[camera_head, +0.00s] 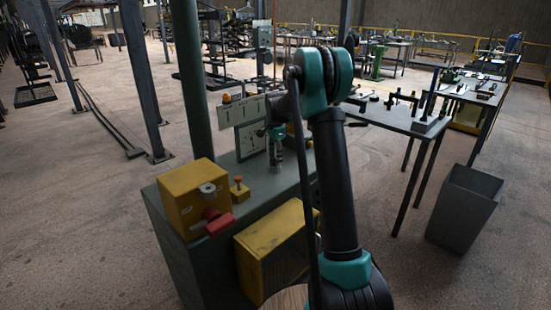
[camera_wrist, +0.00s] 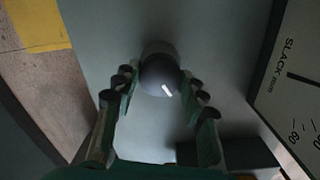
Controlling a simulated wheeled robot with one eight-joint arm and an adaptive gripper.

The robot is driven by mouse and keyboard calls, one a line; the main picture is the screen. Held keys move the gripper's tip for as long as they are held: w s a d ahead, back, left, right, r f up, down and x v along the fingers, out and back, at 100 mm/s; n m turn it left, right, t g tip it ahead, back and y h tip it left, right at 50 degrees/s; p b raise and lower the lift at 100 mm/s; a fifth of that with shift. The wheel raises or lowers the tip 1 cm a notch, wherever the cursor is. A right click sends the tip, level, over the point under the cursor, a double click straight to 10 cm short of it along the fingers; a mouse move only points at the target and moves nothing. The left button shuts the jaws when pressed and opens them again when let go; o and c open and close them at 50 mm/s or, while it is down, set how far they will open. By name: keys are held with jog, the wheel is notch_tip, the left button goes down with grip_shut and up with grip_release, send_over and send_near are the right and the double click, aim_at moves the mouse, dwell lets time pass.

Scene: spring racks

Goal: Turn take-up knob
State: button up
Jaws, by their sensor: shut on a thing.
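The take-up knob (camera_wrist: 160,72) is a dark round knob with a short white mark, standing on a grey-green surface in the wrist view. My gripper (camera_wrist: 162,84) has its fingers on either side of the knob and is shut on it. The white mark points down and slightly right in that view. In the head view my gripper (camera_head: 277,140) points down over the grey-green bench (camera_head: 215,262), and the knob cannot be made out clearly there. A white scale plate (camera_wrist: 296,82) marked "SLACK mm" lies right of the knob in the wrist view.
A yellow box (camera_head: 183,197) with a red handle (camera_head: 219,222) and a small yellow block (camera_head: 240,190) stand on the bench. A green post (camera_head: 190,80) rises behind. A table (camera_head: 405,118) with tools and a grey bin (camera_head: 465,208) are right.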

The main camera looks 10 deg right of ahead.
jog(key=shift+m, duration=0.8)
jog(key=o, duration=1.2)
jog(key=shift+c, duration=0.2)
jog(key=shift+r, duration=0.1)
notch_tip(320, 180, up, 12)
